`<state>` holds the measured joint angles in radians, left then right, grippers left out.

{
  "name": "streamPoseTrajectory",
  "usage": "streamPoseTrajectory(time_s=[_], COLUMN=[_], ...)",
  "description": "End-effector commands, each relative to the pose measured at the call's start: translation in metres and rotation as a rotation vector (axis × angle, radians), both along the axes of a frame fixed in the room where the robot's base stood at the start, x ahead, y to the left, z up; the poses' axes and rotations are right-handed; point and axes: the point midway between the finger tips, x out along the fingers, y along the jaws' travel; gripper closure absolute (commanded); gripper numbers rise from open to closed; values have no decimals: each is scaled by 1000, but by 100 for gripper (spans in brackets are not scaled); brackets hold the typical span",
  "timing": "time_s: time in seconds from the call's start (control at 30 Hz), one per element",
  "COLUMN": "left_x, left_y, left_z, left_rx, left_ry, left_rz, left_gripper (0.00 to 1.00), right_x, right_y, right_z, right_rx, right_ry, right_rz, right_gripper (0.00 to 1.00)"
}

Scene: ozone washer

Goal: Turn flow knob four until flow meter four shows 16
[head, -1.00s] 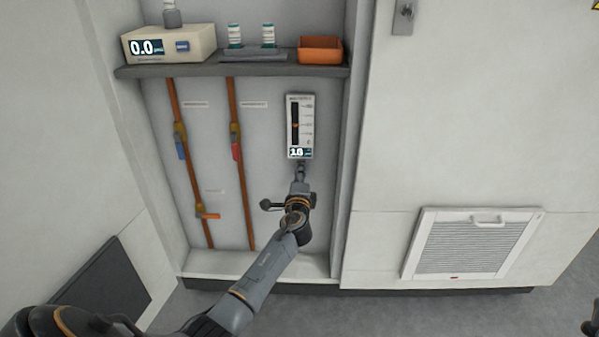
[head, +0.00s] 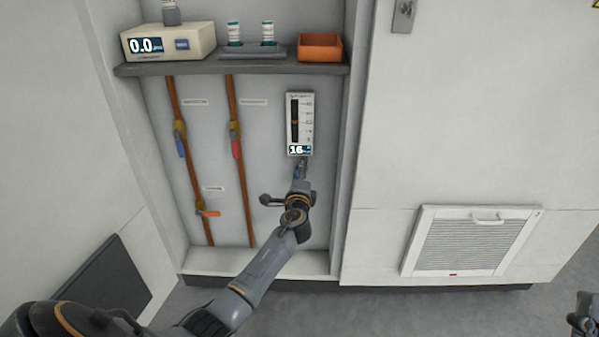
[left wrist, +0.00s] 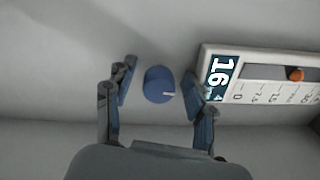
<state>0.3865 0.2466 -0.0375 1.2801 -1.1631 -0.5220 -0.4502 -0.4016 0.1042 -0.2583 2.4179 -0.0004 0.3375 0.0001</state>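The flow meter (head: 300,125) is a white upright panel on the cabinet's back wall, and its display reads 16. It also shows in the left wrist view (left wrist: 262,78), with an orange float on its scale. A blue knob (left wrist: 159,84) with a white mark sits beside the display end of the meter. My left gripper (left wrist: 160,72) is open, with a finger on each side of the knob and a visible gap to it. In the head view the left gripper (head: 302,166) is just below the meter and hides the knob. Part of my right gripper (head: 583,318) shows at the lower right edge.
A shelf (head: 230,70) above holds a white instrument (head: 168,42) reading 0.0, two vials and an orange bin (head: 320,48). Copper pipes (head: 240,190) with coloured valve handles run down the wall at left. A vented panel (head: 470,243) is at right.

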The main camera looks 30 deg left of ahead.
Motion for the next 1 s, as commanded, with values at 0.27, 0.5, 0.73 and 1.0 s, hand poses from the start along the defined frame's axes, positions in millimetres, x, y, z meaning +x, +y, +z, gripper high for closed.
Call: streamPoseTrajectory(time_s=[0.27,0.5,0.73,1.0], left_x=[-4,-33,-73,-100], left_y=[-2,-21,-46,-62], left_z=[-2,-2,-2,-1], left_rx=[-1,-3,-2,-1], left_ry=[2,2,2,1], left_rz=[1,-1,-1,0], left_gripper=[46,46,46,46], right_x=[-1,-1,0,0], right_y=[0,0,0,0], right_z=[0,0,0,0], right_rx=[1,0,1,1], right_ry=[-2,-1,-1,-1], right_rz=[2,1,1,1], right_gripper=[100,100,100,100])
